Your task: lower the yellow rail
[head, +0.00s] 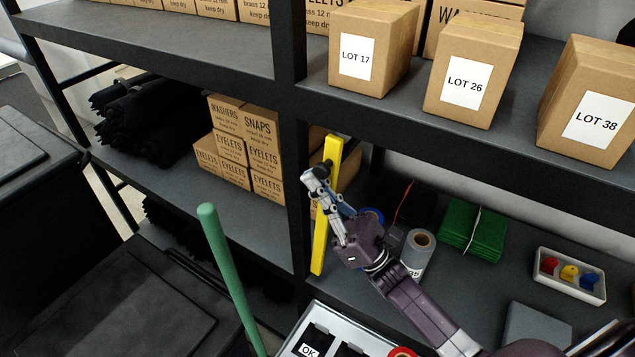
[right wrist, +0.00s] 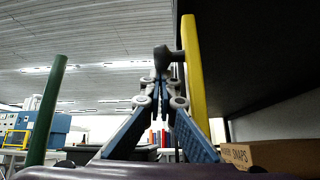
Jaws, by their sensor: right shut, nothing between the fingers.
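The yellow rail (head: 319,245) is a long bar standing nearly upright in front of the dark shelf post in the head view. It also stands upright just right of my fingers in the right wrist view (right wrist: 194,70). A dark grey knob (right wrist: 164,55) beside the rail seems joined to it by a short stub. My right gripper (head: 312,178) is shut and empty, its fingers crossing in front of the rail's upper part. In the right wrist view its fingertips (right wrist: 160,78) meet just below the knob; I cannot tell whether they touch it. My left gripper is out of view.
A green pole (head: 228,270) rises in front of the shelf. Cartons such as LOT 17 (head: 371,50) stand on the upper shelf (head: 310,82). Below are a label roll (head: 417,250), green cloths (head: 474,234) and a white tray (head: 570,276). A dark cabinet (head: 120,310) fills the lower left.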

